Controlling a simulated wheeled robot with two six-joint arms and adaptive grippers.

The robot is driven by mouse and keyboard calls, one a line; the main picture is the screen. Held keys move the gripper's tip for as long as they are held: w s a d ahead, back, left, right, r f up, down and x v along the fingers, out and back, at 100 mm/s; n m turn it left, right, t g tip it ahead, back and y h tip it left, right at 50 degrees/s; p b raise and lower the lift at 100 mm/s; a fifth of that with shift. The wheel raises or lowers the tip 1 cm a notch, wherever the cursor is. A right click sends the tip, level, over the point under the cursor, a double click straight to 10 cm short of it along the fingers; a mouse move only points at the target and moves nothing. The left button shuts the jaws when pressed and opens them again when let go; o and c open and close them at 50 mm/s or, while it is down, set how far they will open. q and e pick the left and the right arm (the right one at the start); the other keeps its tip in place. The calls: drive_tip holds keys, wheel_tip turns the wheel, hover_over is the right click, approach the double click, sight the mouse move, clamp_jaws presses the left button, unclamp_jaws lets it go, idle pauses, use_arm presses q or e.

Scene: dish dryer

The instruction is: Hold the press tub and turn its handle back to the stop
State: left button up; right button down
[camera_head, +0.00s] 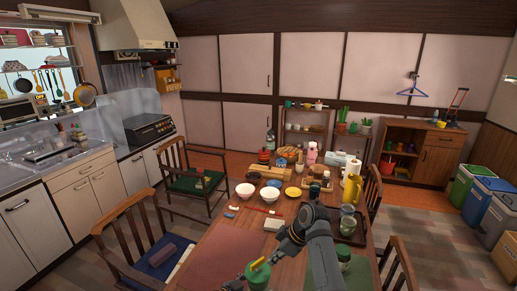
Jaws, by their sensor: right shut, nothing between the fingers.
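The press tub (259,280) is green and stands near the bottom edge of the head view, at the near side of the table. Its yellow handle (259,264) lies on top, slanting up to the right. My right gripper (272,258) is shut and empty, with its tips close beside the handle at its right. I cannot tell whether it touches the handle. A small dark part, likely my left gripper (235,284), shows just left of the tub at the bottom edge. Its fingers are too small and cut off to read.
The wooden table holds two white bowls (245,191), a yellow bowl (293,192), a yellow pitcher (351,189) and a dark tray (350,228) with jars. A reddish mat (215,255) lies left of the tub. Chairs surround the table.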

wheel_tip(320, 180, up, 6)
drive_tip(key=shift+f, duration=0.2)
wheel_tip(320, 180, down, 6)
drive_tip(key=s, duration=0.2)
drive_tip(key=shift+s+a, duration=0.2)
drive_tip(key=shift+s, duration=0.1)
idle(0.6)
drive_tip(key=shift+w+a, duration=0.35)
drive_tip(key=shift+a, duration=0.15)
idle(0.9)
drive_tip(key=shift+w+d, duration=0.1)
drive_tip(key=shift+w, duration=0.05)
drive_tip(key=shift+w+d, duration=0.2)
drive_tip(key=shift+w, duration=0.45)
